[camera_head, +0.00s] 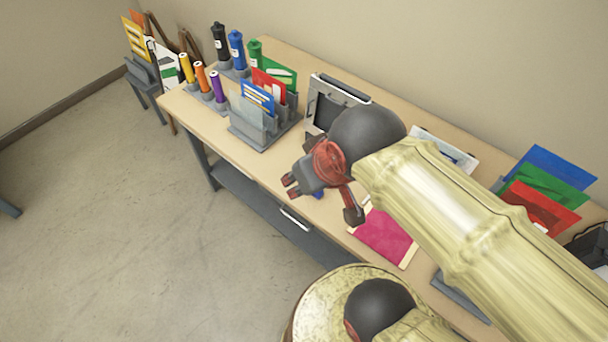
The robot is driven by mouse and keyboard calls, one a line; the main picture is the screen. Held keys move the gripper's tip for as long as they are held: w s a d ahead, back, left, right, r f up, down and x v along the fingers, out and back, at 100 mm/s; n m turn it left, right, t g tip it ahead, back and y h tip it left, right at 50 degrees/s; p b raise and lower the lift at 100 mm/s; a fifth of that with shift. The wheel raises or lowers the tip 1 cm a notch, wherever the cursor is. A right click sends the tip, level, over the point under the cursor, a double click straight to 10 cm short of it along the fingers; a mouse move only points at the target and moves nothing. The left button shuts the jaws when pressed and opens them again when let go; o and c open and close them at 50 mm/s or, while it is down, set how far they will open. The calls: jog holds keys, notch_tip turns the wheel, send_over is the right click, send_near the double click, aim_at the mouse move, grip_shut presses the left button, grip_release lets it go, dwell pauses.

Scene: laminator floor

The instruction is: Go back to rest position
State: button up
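My gripper (321,202) is above the front part of the wooden table (290,165), left of the pink sheet. Its dark and red fingers are spread apart, and I see nothing held between them. My yellowish arm reaches in from the lower right and covers part of the table.
A grey file rack (262,138) with colored cards stands left of a framed device (325,105). Several bottles and colored tubes stand at the far left end. The pink sheet (383,238) lies near the front edge. Colored folders (545,185) stand at right.

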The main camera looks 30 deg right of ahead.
jog(key=shift+f, duration=0.15)
notch_tip(320, 180, down, 8)
jog(key=b, duration=0.8)
jog(key=shift+f+b, duration=0.15)
jog(key=shift+b, duration=0.15)
jog(key=shift+c, duration=0.5)
jog(key=shift+d, duration=0.15)
